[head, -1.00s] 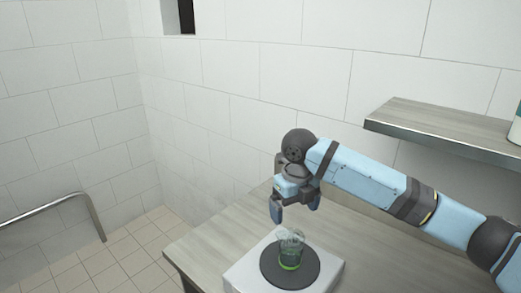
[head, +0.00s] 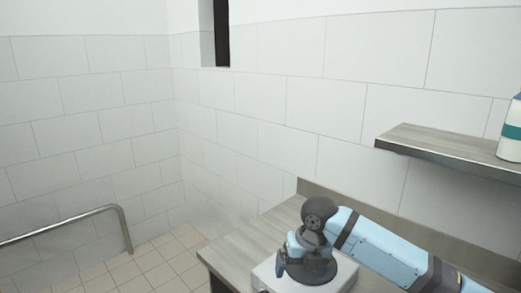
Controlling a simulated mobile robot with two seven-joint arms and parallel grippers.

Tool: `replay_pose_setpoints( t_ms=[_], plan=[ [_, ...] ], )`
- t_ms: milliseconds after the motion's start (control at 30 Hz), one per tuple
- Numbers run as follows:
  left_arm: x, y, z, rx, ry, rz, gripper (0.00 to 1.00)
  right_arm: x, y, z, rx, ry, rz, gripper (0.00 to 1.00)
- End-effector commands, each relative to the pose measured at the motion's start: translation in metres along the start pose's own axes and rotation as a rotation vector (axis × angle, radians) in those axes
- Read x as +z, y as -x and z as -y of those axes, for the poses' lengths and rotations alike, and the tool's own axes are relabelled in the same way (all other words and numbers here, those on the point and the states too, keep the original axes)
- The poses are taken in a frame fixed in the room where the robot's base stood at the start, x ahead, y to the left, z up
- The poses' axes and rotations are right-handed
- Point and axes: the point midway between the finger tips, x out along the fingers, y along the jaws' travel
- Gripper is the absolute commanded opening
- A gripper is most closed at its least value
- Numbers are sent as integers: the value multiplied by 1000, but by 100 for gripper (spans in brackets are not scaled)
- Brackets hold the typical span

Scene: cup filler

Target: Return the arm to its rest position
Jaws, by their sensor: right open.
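My left gripper is not in view.
The wooden counter (head: 238,252) has bare room to the left of the appliance. A wall shelf (head: 430,140) with a white and teal bottle (head: 511,135) is at the right. A metal rail (head: 65,223) stands at the left over the tiled floor.

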Motion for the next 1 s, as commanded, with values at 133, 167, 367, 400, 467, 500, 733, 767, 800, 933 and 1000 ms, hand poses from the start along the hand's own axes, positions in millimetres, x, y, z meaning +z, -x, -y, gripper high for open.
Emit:
replay_pose_setpoints(
  t_ms=[133, 167, 367, 400, 467, 500, 733, 767, 800, 933, 1000],
  plan=[
    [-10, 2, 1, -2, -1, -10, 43, -17, -38, -18, 123, -219, 36, 96],
    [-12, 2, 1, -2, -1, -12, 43, -21, -46, -21, 152, -275, 43, 96],
    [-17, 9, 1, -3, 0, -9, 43, -53, -98, -38, 380, -737, 76, 96],
    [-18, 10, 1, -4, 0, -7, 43, -59, -106, -39, 427, -836, 78, 96],
    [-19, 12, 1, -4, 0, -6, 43, -71, -119, -39, 494, -988, 77, 96],
    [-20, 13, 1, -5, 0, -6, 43, -78, -126, -38, 539, -1090, 75, 96],
    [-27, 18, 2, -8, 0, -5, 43, -132, -162, -12, 782, -1668, 53, 96],
    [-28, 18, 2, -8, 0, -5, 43, -140, -165, -7, 812, -1742, 50, 96],
    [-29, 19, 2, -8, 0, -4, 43, -152, -170, 0, 852, -1838, 46, 96],
    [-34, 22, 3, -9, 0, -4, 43, -195, -181, 30, 982, -2133, 44, 96],
    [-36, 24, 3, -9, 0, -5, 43, -221, -185, 47, 1049, -2275, 48, 96]
  ],
)
